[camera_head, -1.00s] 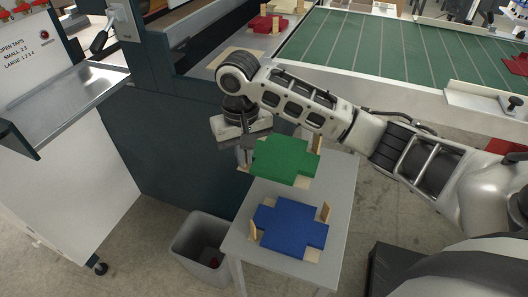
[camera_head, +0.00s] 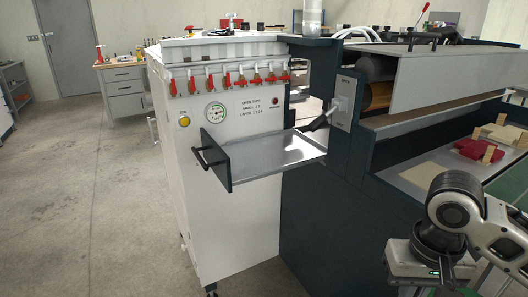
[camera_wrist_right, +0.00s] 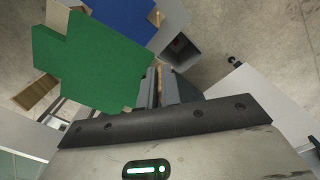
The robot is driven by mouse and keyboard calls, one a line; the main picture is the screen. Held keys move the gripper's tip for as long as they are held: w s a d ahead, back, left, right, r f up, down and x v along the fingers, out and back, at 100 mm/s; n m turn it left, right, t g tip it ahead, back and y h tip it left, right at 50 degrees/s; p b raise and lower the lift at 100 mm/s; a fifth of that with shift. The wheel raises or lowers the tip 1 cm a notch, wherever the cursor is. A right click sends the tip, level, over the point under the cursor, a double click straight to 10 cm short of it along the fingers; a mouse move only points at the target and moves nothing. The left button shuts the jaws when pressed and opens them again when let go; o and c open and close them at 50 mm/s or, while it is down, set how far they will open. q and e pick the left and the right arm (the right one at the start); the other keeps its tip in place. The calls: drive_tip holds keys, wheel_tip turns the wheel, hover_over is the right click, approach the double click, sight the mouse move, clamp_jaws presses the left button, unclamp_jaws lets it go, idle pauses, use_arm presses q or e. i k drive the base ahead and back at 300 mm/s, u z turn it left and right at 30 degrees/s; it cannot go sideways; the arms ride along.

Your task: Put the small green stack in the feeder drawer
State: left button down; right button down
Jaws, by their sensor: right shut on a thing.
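My right gripper (camera_wrist_right: 165,88) is shut on an edge of this stack. In the head view only its wrist and upper body (camera_head: 428,266) show at the lower right, with the fingers out of frame. The feeder drawer (camera_head: 275,155) is a pulled-out, bare metal tray with a dark front panel and a handle, left of and beyond my right gripper. My left gripper is not in view.
A white cabinet (camera_head: 228,215) with red taps and a gauge stands behind and below the drawer. A lever switch (camera_head: 343,103) sits on the dark machine frame to its right. In the right wrist view a blue stack (camera_wrist_right: 125,15) and a grey bin (camera_wrist_right: 182,55) lie below.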

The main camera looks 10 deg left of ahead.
sight(275, 150)
drive_tip(key=u, duration=2.9)
drive_tip(key=i, duration=1.3)
drive_tip(key=z, duration=3.05)
drive_tip(key=i, duration=0.55)
